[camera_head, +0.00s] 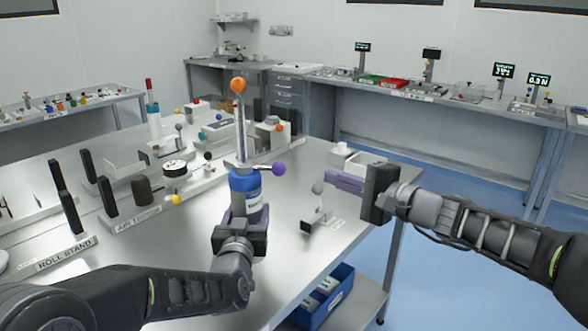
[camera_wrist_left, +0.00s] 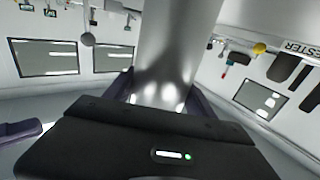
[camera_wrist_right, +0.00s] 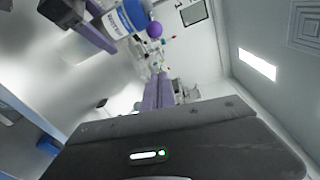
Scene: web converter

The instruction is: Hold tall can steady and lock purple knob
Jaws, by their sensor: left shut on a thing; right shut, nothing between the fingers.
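The tall can (camera_head: 245,188) is blue with a white label and stands upright, with a tall metal rod topped by an orange ball (camera_head: 239,85). The purple knob (camera_head: 279,169) sticks out from its upper right side. My left gripper (camera_head: 246,212) is shut around the can's lower part. In the left wrist view a shiny grey cylinder (camera_wrist_left: 172,50) fills the space between its fingers. My right gripper (camera_head: 332,181) is shut and empty, to the right of the purple knob and apart from it. The right wrist view also shows the can (camera_wrist_right: 128,17) and the knob (camera_wrist_right: 154,30).
A small grey lever fixture (camera_head: 318,218) stands on the table below my right fingers. Several stations and dark upright posts (camera_head: 108,197) fill the table's left and back. A blue bin (camera_head: 325,300) sits on the lower shelf. A long bench (camera_head: 440,103) runs along the back wall.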

